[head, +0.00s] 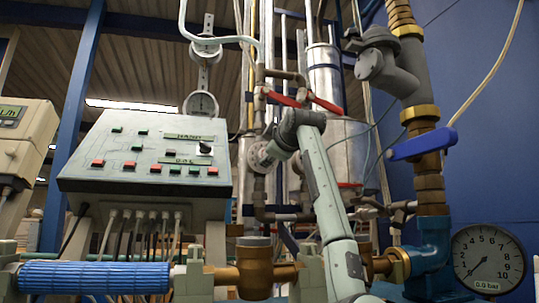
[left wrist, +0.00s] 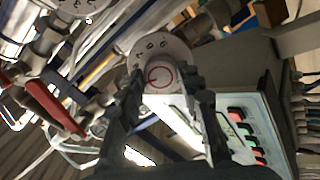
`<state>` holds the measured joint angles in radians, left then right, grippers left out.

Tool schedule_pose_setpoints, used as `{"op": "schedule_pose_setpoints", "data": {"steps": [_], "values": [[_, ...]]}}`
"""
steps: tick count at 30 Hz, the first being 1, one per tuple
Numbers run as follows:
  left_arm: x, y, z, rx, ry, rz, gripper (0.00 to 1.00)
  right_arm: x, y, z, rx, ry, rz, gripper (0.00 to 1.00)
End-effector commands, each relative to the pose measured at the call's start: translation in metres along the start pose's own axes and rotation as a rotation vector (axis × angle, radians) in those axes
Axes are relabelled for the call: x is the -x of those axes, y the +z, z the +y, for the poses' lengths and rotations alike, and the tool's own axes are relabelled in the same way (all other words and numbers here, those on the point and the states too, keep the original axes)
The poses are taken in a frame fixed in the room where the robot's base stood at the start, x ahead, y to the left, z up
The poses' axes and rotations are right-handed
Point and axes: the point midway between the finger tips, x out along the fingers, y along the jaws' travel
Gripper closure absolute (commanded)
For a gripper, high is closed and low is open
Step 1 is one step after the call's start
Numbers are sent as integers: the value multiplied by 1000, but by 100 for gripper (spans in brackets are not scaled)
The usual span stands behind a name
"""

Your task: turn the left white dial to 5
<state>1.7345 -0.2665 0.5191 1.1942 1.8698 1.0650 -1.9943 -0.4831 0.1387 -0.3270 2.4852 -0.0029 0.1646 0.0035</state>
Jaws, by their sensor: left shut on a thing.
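A round white dial (head: 260,158) sits on the pipework right of the sloped control box in the head view. My left gripper (head: 272,148) reaches up from the bottom middle and is at this dial. In the left wrist view, the white dial (left wrist: 158,52) shows printed numerals and a red ring. The fingers of my left gripper (left wrist: 163,82) are on either side of its centre, shut on it. The exact setting cannot be read. My right gripper is not in view.
The control box (head: 145,150) with coloured buttons stands to the left. Red valve handles (head: 300,100) are just above my gripper. A pressure gauge (head: 487,259) and a blue-handled valve (head: 420,143) are at the right.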

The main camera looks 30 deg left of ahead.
Motion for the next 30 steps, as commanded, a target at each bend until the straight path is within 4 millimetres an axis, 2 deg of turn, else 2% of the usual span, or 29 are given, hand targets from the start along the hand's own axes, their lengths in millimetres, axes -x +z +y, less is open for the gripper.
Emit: {"op": "schedule_pose_setpoints", "data": {"steps": [8,9,14,23,26,30], "values": [[0,0,0,0,0,0,94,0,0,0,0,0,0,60],[0,0,0,0,0,1,62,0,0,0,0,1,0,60],[0,0,0,1,0,0,44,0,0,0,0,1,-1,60],[1,0,0,1,0,0,44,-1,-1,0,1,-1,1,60],[9,0,0,2,1,0,44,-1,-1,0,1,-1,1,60],[34,1,1,3,3,-1,44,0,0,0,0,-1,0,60]]}}
